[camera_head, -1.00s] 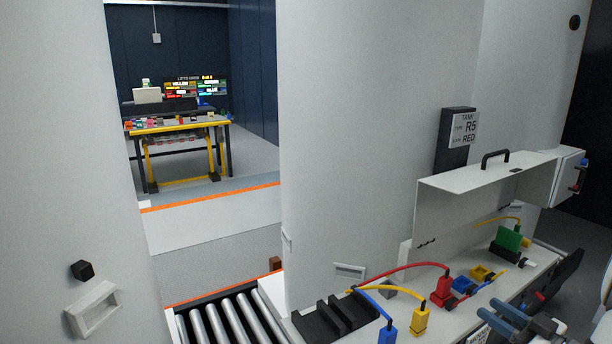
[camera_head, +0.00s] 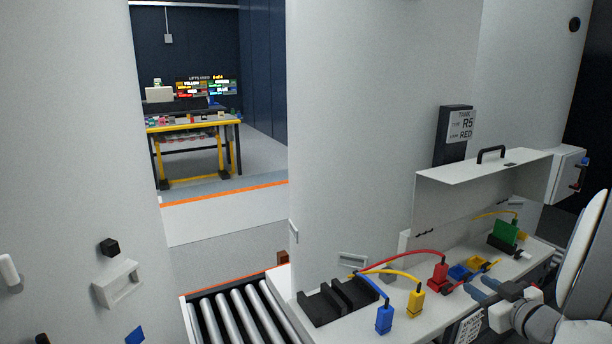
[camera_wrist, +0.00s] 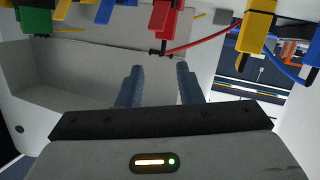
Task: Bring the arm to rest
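My gripper (camera_head: 479,290) is at the lower right of the head view, beside the front of the grey bench with the connectors. Its two blue-grey fingers stand apart in the wrist view (camera_wrist: 160,76), with nothing between them. A white link of my arm (camera_head: 588,255) rises at the right edge. A red connector (camera_head: 438,273), a yellow connector (camera_head: 415,303) and a blue connector (camera_head: 384,319) stand on the bench with cables attached. The gripper appears apart from them.
An open grey lid with a black handle (camera_head: 490,153) stands over the bench, near a green block (camera_head: 503,233) and small blue and yellow parts. A black holder (camera_head: 322,306) and a roller conveyor (camera_head: 240,318) are to the left. A yellow-framed table (camera_head: 190,124) stands beyond the opening.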

